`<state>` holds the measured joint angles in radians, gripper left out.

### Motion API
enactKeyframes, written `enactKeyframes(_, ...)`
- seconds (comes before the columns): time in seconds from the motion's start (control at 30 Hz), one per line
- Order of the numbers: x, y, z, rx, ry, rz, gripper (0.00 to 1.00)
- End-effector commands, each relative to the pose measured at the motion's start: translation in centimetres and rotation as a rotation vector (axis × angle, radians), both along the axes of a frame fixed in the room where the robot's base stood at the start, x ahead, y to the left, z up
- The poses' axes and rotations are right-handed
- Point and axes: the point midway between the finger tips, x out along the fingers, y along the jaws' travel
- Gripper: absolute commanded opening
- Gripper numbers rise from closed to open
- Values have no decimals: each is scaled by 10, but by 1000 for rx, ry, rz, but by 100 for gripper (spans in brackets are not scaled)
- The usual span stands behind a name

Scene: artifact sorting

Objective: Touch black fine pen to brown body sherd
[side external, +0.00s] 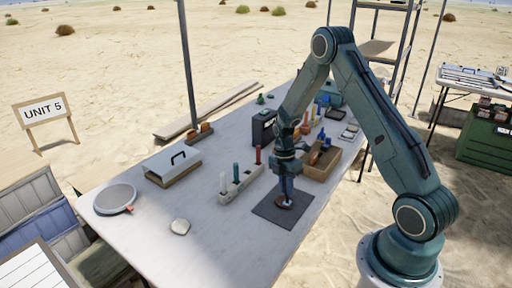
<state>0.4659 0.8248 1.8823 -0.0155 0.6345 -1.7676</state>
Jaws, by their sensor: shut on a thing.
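My gripper (286,192) points straight down over the dark mat (268,210) near the table's right edge. It is shut on what seems to be the black fine pen; the pen is too small and dark to make out against the fingers and mat. The brown body sherd (284,203) lies on the mat right under the fingertips, partly covered by them. Whether the pen touches the sherd cannot be told from this view.
A pale holder (240,186) with white, teal and red upright pieces stands left of the mat. A wooden tray (320,163) with items is close behind my gripper. A handled box (173,168), a round sieve (115,199) and a pale stone (180,227) lie left. The front table is clear.

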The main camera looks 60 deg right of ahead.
Motion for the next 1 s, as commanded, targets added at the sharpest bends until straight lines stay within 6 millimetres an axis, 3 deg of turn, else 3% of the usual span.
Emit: enactKeyframes(1.0, 0, 0, 43, 0, -1, 0, 0)
